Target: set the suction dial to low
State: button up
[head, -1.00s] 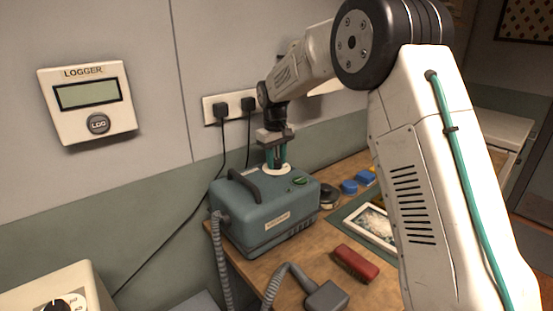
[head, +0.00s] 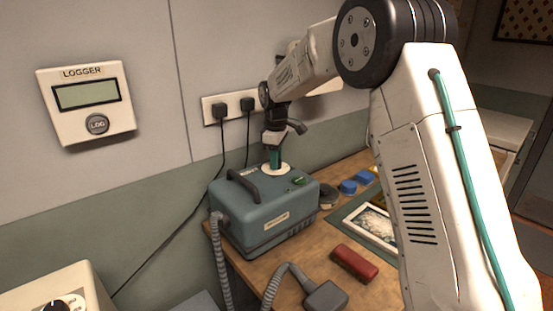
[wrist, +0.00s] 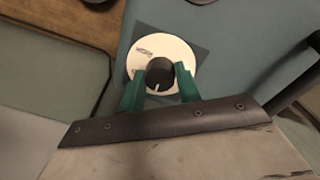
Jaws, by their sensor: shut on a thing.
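The suction dial (wrist: 160,71) is a dark round knob with a light pointer line, set on a white disc (wrist: 178,49) on top of the teal vacuum unit (head: 262,217). My gripper (wrist: 160,84) is shut on the knob, with one green finger on each side of it. In the wrist view the pointer line points down toward my gripper's palm.
A black handle (head: 243,186) and a green switch (head: 299,181) sit on the unit's top. Wall plugs (head: 233,107) are behind.

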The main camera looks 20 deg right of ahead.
jog(key=shift+w+r, duration=0.1)
dwell(0.3)
jog(key=o, duration=1)
jog(key=r, duration=0.7)
jog(key=shift+s+a+r, duration=0.1)
jog(key=shift+s+r, duration=0.1)
jog(key=shift+r, duration=0.15)
jog(key=shift+m, duration=0.3)
jog(key=s+f, duration=0.1)
jog(key=s+f+m, duration=0.1)
jog(key=s, duration=0.1)
jog(key=s+f+m+g, duration=0.1)
jog(key=shift+s, duration=0.35)
jog(key=s+d+r+m, duration=0.1)
jog(key=s+m, duration=0.2)
jog(key=s, duration=1.1)
jog(key=s+d+r+m+t, duration=0.1)
jog(key=s+m, duration=0.1)
jog(key=s, duration=1.2)
jog(key=s+d+r+m+t, duration=0.1)
jog(key=s+m, duration=0.2)
jog(key=s, duration=1.1)
jog(key=shift+s+d+r+m, duration=0.3)
jog(key=shift+s+r, duration=0.05)
